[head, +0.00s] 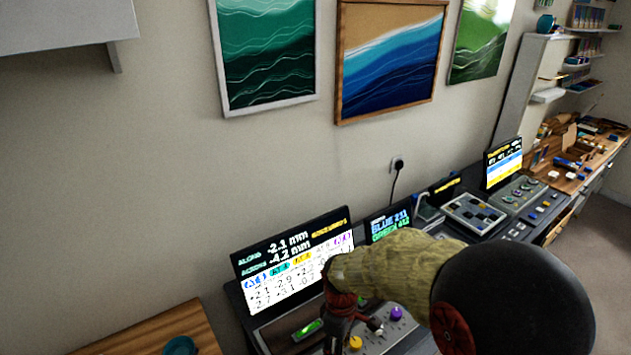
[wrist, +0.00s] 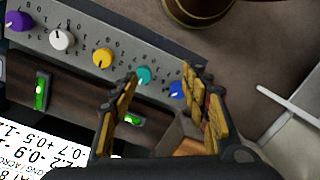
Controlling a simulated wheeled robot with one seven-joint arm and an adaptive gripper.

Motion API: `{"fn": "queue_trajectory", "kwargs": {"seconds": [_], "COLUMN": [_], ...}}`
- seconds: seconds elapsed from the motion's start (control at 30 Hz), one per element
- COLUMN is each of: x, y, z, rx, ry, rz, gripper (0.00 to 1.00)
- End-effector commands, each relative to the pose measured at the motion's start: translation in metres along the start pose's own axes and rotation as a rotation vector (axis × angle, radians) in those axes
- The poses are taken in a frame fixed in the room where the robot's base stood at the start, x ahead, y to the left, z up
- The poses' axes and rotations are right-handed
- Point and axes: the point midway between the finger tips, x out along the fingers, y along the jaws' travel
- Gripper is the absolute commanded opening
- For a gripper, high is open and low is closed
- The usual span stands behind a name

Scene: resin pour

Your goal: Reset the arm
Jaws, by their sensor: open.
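My gripper (wrist: 160,76) shows in the wrist view with its two yellow-padded fingers spread apart and nothing between them. Beyond the fingers is a grey control panel (wrist: 80,43) with a row of purple, white, yellow, teal and blue knobs. I cannot tell whether a finger touches the panel. In the head view my arm (head: 395,267), in a tan sleeve, reaches left across the console. Its far end is over the panel beside a screen of numbers (head: 300,265), and hides part of the screen and knobs.
A wooden surface (head: 160,335) with a teal cup (head: 180,346) is at lower left. More screens and consoles run right along the wall to a cluttered wooden bench (head: 575,165). Framed pictures hang above. In the wrist view a dark round vessel (wrist: 200,10) stands beyond the panel.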

Motion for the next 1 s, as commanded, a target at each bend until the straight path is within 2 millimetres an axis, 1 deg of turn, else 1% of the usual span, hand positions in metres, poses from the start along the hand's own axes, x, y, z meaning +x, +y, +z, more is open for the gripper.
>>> {"fn": "queue_trajectory", "kwargs": {"seconds": [0.03, 0.17, 0.3, 0.4, 0.5, 0.6, 0.73, 0.83, 0.93, 1.0], "x": [-0.011, -0.039, -0.073, -0.096, -0.115, -0.130, -0.147, -0.159, -0.173, -0.178], "y": [-0.006, -0.022, -0.038, -0.050, -0.063, -0.075, -0.087, -0.092, -0.092, -0.092], "z": [0.008, 0.035, 0.070, 0.096, 0.121, 0.144, 0.168, 0.181, 0.189, 0.192], "rx": [0.078, 0.321, 0.572, 0.731, 0.862, 0.955, 1.012, 1.036, 1.053, 1.062], "ry": [0.004, 0.025, 0.081, 0.139, 0.206, 0.281, 0.380, 0.448, 0.502, 0.522], "rz": [0.003, 0.017, 0.047, 0.073, 0.100, 0.133, 0.190, 0.234, 0.271, 0.286], "gripper": [0.46, 0.46, 0.46, 0.46, 0.46, 0.46, 0.46, 0.46, 0.46, 0.46]}}
